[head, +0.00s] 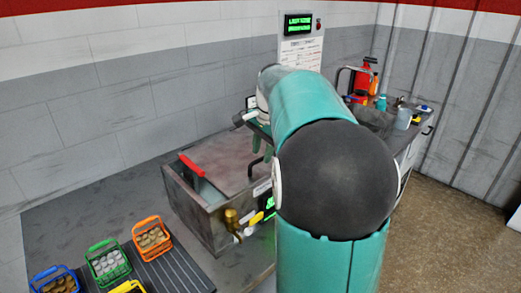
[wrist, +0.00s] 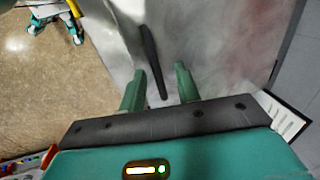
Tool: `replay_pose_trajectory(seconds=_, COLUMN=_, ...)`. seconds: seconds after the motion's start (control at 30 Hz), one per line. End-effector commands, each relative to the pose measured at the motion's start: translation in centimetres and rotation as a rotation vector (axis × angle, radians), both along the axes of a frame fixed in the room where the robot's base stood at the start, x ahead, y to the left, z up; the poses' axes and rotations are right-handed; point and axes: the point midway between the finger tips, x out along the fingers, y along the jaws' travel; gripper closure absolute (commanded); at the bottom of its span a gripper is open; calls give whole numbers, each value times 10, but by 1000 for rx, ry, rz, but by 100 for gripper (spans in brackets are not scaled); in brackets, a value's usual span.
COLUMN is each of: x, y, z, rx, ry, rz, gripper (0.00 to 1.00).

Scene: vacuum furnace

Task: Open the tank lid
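The metal tank (head: 196,222) stands on the bench in the head view, with a grey, stained lid (head: 225,155) over most of its top. The lid also fills the middle of the wrist view (wrist: 215,40). A black bar handle (wrist: 149,50) is on the lid; it shows partly beside my arm in the head view (head: 254,168). My gripper (wrist: 160,76) is open. Its two green fingers stand on either side of the handle's near end, and I see gaps on both sides. Whether the fingertips touch the lid cannot be told. My arm hides the tank's right side.
A red handle (head: 191,164) rises at the tank's left end. A brass valve (head: 232,222) sticks out in front. Small coloured baskets (head: 108,262) stand on the bench at the lower left. A side table with bottles and a red extinguisher (head: 363,78) stands behind my arm.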

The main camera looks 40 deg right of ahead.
Motion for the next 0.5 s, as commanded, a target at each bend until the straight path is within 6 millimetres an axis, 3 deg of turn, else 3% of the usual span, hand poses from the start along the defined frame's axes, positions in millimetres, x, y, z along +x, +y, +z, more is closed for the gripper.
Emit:
replay_pose_trajectory(seconds=0.37, x=-2, y=-1, z=0, rx=-1, ry=0, rz=-2, gripper=67)
replay_pose_trajectory(seconds=0.5, x=-3, y=8, z=4, rx=-12, ry=-6, rz=29, gripper=67)
